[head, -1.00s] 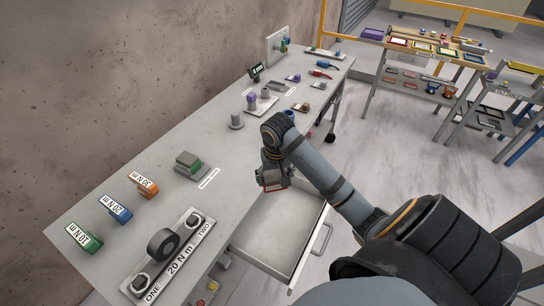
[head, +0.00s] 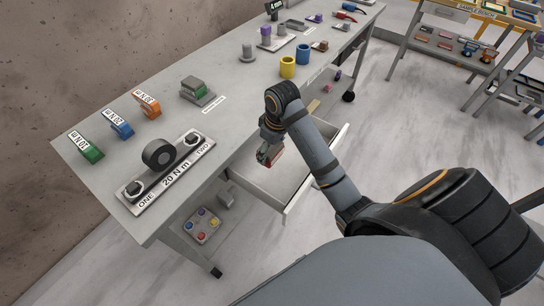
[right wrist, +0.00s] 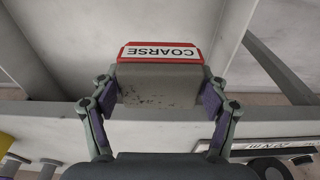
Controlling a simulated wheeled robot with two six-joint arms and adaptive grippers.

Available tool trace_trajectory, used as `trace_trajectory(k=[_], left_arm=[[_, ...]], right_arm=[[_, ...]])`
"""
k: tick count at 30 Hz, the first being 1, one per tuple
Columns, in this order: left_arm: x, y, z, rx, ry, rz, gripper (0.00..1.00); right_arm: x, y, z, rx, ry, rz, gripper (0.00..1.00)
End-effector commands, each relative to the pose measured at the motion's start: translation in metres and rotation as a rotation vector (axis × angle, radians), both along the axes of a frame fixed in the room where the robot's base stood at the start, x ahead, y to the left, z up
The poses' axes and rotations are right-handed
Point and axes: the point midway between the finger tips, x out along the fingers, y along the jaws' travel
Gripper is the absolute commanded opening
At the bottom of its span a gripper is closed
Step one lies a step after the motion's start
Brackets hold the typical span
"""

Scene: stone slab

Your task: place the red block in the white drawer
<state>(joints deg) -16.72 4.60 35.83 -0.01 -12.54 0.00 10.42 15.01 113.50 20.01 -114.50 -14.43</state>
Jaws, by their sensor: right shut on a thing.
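The red block (head: 277,157) is in my right gripper (head: 266,155), above the open white drawer (head: 288,187) in the head view. In the right wrist view the block (right wrist: 160,82) has a grey body and a red-framed end with a white label reading COARSE. The right gripper (right wrist: 158,105) is shut on its grey body, with purple pads at both sides. The pale drawer interior (right wrist: 60,40) shows beyond the block. I cannot tell how high the block is above the drawer floor. My left gripper is not in view.
The drawer opens from under the grey workbench (head: 225,120). On the bench are a yellow cup (head: 288,67), a blue cup (head: 303,54), a grey-green block stack (head: 197,90) and a 20 N m plate (head: 170,170). A button box (head: 203,225) is below the bench.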

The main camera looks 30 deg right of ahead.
Motion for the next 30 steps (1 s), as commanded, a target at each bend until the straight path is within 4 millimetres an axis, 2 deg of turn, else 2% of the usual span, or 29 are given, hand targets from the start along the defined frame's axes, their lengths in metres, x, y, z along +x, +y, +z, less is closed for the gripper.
trace_trajectory(k=[1, 3, 9, 16, 22, 30], left_arm=[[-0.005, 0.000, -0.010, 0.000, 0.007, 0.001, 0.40], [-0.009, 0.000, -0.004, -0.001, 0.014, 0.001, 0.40], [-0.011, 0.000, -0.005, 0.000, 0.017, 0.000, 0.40], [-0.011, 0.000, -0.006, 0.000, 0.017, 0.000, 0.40], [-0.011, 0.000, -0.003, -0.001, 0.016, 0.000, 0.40], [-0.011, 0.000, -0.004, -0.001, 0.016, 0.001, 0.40]], right_arm=[[0.012, -0.009, -0.010, -0.001, 0.002, -0.002, 0.32], [0.021, -0.016, -0.022, 0.002, 0.006, -0.002, 0.32], [0.043, -0.030, -0.052, 0.003, 0.003, 0.000, 0.32], [0.048, -0.034, -0.061, 0.002, 0.002, -0.001, 0.32], [0.049, -0.035, -0.091, 0.003, 0.004, 0.000, 0.32], [0.050, -0.035, -0.094, 0.002, 0.001, 0.001, 0.32]])
